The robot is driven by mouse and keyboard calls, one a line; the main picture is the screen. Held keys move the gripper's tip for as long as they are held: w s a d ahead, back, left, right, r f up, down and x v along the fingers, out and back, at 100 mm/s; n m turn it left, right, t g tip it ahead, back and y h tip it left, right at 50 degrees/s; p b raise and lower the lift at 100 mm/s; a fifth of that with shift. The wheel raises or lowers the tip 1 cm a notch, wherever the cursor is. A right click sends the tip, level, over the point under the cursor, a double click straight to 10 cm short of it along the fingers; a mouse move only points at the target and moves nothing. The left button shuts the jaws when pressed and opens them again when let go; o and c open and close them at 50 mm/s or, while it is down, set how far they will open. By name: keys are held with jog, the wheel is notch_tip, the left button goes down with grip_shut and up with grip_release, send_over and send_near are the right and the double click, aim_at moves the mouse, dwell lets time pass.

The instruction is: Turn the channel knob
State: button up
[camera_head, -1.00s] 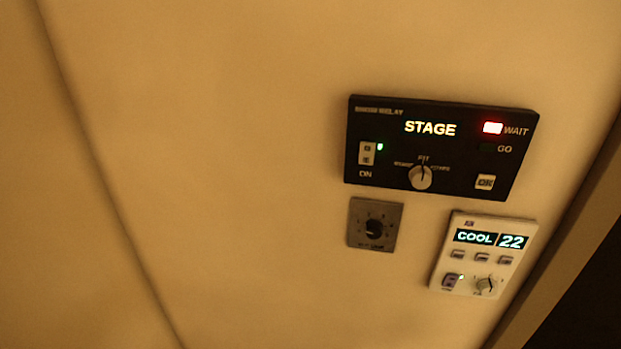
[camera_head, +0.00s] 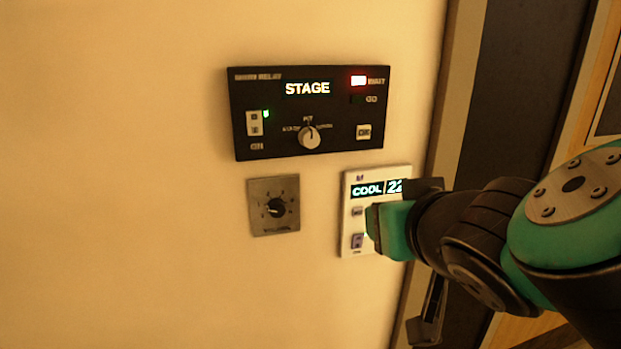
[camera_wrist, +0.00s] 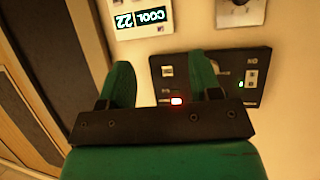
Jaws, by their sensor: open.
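The black relay panel (camera_head: 310,112) is on the wall, its screen reading STAGE. Its silver rotary knob (camera_head: 309,138), at the lower middle among printed position marks, has its pointer roughly upward; I take it as the channel knob. In the wrist view the panel (camera_wrist: 257,70) appears upside down, and the right finger hides at least part of the knob. My gripper (camera_wrist: 160,72) is open and empty, its two green fingers toward the panel. In the head view my gripper (camera_head: 390,230) is right of and below the knob, in front of the white panel, apart from the knob.
A grey plate with a dark dial (camera_head: 274,207) is below the relay panel. The white panel (camera_head: 352,207) reading COOL 22 is partly covered by my arm. A red light (camera_head: 358,81) and a green light (camera_head: 265,114) glow. The wall left of the panels is bare.

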jog(key=s+a+r+n+t+y+b, duration=0.2)
jog(key=a+r+t+y, duration=0.1)
jog(key=a+r+t, duration=0.25)
jog(key=p, duration=0.9)
send_near(312, 142)
jog(key=shift+g, duration=0.35)
jog(key=x, duration=0.5)
jog(key=r+x, duration=0.1)
jog(key=x, duration=0.2)
jog(key=shift+w, duration=0.35)
jog(key=shift+w+a+f, duration=0.1)
jog(key=shift+w+f, duration=0.1)
jog(key=shift+w, duration=0.15)
jog(key=shift+c, duration=0.2)
jog(key=c, duration=0.9)
